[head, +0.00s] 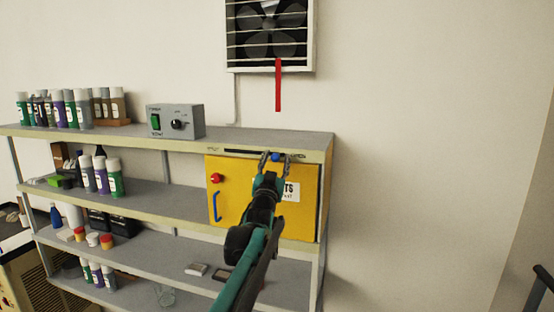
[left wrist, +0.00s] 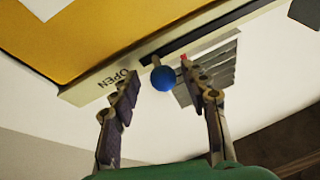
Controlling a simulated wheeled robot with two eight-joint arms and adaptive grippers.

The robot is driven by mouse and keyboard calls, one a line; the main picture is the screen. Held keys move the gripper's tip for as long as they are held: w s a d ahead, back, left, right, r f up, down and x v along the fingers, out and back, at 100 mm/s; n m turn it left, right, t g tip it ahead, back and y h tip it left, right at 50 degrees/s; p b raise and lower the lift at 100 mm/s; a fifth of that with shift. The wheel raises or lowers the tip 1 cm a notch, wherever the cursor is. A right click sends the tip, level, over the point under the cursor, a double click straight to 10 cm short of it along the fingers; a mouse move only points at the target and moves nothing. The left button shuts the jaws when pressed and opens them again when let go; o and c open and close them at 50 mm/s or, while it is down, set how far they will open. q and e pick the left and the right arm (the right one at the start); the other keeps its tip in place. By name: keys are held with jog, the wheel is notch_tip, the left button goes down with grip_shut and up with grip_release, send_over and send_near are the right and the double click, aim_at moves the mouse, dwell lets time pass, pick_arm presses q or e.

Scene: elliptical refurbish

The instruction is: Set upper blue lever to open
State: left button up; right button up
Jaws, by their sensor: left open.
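The upper blue lever is a round blue knob (head: 276,157) on a short stem in a dark slot along the pale strip above the yellow cabinet. The knob also shows in the left wrist view (left wrist: 163,79), near the slot end beside the upside-down word OPEN (left wrist: 125,77). My left gripper (head: 274,160) is open in front of the strip. In the left wrist view its fingers (left wrist: 163,88) stand on either side of the knob, with gaps visible. I cannot tell how deep the knob sits between them. My right gripper is not in view.
The yellow cabinet (head: 236,195) has a red knob (head: 215,178) and a blue handle (head: 216,207). A grey control box (head: 175,121) and several bottles stand on the top shelf. A fan (head: 271,30) with a red strip hangs above. The right wall is clear.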

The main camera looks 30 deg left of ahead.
pick_arm(q)
jog(key=v, duration=1.1)
jog(key=shift+d, duration=0.3)
jog(key=s+d+f+g+h+b, duration=0.25)
jog(key=s+d+f+b, duration=0.45)
jog(key=f, duration=1)
jog(key=s+d+f+m+g+h+b, duration=0.15)
jog(key=s+d+f+g+b, duration=0.3)
jog(key=f+b, duration=0.9)
jog(key=s+d+f+n+g+h+b, duration=0.15)
jog(key=s+d+f+b, duration=0.45)
jog(key=f, duration=1.4)
jog(key=s+d+f+g+h+b, duration=0.1)
jog(key=s+d+f+g+b, duration=0.1)
jog(key=s+f, duration=0.3)
jog(key=s+d+f+m+g+h+b, duration=0.1)
jog(key=s+d+f+g+b, duration=0.2)
jog(key=f, duration=1)
jog(key=s+b, duration=0.2)
jog(key=shift+s+d+f+m, duration=0.15)
jog(key=shift+s+f+m, duration=0.15)
jog(key=shift+f, duration=0.05)
